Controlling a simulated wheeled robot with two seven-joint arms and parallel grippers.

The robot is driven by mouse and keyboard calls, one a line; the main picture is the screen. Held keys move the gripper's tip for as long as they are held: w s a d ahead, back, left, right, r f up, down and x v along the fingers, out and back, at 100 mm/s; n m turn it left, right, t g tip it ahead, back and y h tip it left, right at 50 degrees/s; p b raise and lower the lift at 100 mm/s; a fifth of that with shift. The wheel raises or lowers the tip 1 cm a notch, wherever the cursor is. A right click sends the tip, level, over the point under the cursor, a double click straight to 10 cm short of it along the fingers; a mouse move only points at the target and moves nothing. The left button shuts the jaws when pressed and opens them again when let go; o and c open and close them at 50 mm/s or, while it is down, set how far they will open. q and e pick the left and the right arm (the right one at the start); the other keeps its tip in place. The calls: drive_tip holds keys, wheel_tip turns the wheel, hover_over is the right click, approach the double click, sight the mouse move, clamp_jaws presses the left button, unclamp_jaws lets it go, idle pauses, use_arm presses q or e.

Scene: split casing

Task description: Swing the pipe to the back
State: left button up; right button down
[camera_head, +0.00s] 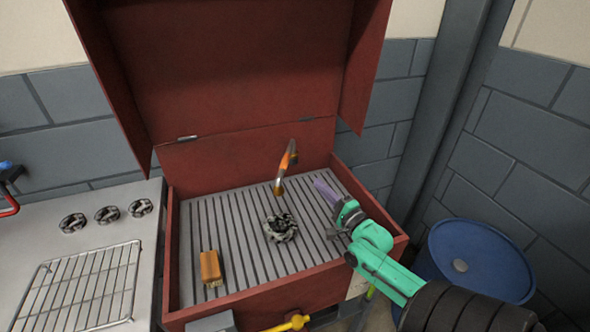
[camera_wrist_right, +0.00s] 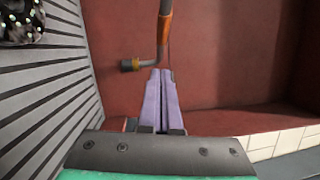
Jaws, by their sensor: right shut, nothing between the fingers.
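The pipe (camera_head: 287,160) is a bent grey tube with an orange section and a brass-coloured end. It rises at the back of the red sink box, and its lower end hangs over the slatted floor. In the right wrist view the pipe (camera_wrist_right: 164,30) comes down from the top and bends left to its brass end. My right gripper (camera_head: 320,183) has purple fingers and is shut and empty, just right of the pipe's end. In the wrist view its fingertips (camera_wrist_right: 160,72) appear close to the bend; I cannot tell whether they touch. My left gripper is out of view.
The red box (camera_head: 172,245) has a raised lid (camera_head: 220,60) behind it. A dark toothed part (camera_head: 280,227) and an orange brush (camera_head: 210,267) lie on its slatted floor. A counter with a wire rack (camera_head: 80,290) stands left, a blue barrel (camera_head: 480,258) right.

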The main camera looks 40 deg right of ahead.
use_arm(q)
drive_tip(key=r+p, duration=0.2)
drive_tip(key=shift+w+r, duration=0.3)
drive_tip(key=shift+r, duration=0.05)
use_arm(e)
drive_tip(key=w+a+r, duration=0.2)
drive_tip(key=w, duration=0.7)
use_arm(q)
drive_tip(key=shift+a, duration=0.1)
use_arm(e)
drive_tip(key=shift+w+a, duration=0.1)
drive_tip(key=shift+w, duration=0.1)
